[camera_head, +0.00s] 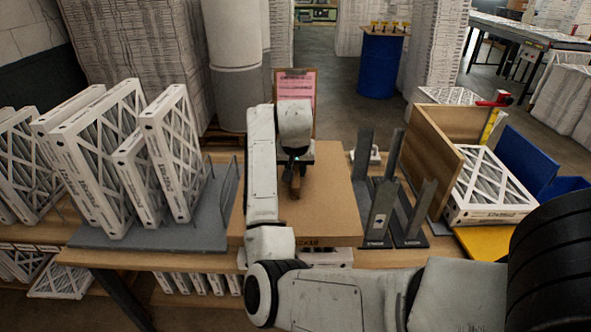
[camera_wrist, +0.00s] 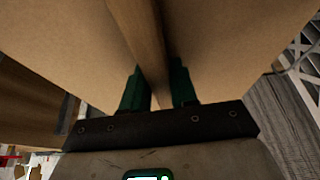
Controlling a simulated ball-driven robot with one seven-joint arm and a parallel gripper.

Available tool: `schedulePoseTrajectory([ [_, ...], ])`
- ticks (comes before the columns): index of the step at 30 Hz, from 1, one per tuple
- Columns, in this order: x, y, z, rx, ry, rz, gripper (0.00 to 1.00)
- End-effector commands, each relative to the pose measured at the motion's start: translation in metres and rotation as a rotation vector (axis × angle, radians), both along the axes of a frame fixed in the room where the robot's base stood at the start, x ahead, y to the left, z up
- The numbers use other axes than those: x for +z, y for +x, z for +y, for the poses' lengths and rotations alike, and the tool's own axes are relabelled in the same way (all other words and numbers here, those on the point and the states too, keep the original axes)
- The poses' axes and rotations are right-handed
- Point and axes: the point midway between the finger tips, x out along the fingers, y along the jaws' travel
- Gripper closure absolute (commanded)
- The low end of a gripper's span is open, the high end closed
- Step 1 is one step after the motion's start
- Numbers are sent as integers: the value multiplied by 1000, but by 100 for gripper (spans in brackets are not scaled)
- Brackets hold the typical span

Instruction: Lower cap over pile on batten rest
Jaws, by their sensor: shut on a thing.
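The cap (camera_head: 328,205) is a wide brown board-like cover in the middle of the bench, with a wooden grip bar (camera_head: 296,188) on top. My gripper (camera_head: 293,165) is over the cap, shut on this bar. In the wrist view the green fingers (camera_wrist: 159,90) stand on either side of the bar (camera_wrist: 140,35), with the cap's brown top (camera_wrist: 225,45) behind. A white-edged pile (camera_head: 325,257) shows just under the cap's near edge; the rest of it is hidden. I cannot tell whether the cap touches it. The batten rest is not clearly visible.
Upright white filters (camera_head: 172,150) stand in a grey rack (camera_head: 190,236) on the left. Dark grey upright brackets (camera_head: 380,210) stand close to the cap's right. Further right are a wooden corner stop (camera_head: 430,150) and flat filters (camera_head: 490,190). A clipboard (camera_head: 296,90) stands behind.

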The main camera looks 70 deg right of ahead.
Motion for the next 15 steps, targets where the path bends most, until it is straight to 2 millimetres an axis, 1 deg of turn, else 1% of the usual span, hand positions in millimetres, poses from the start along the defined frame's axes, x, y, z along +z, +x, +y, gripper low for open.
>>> schedulePoseTrajectory([
  [15, -29, 0, 0, 1, -1, -1, 100],
])
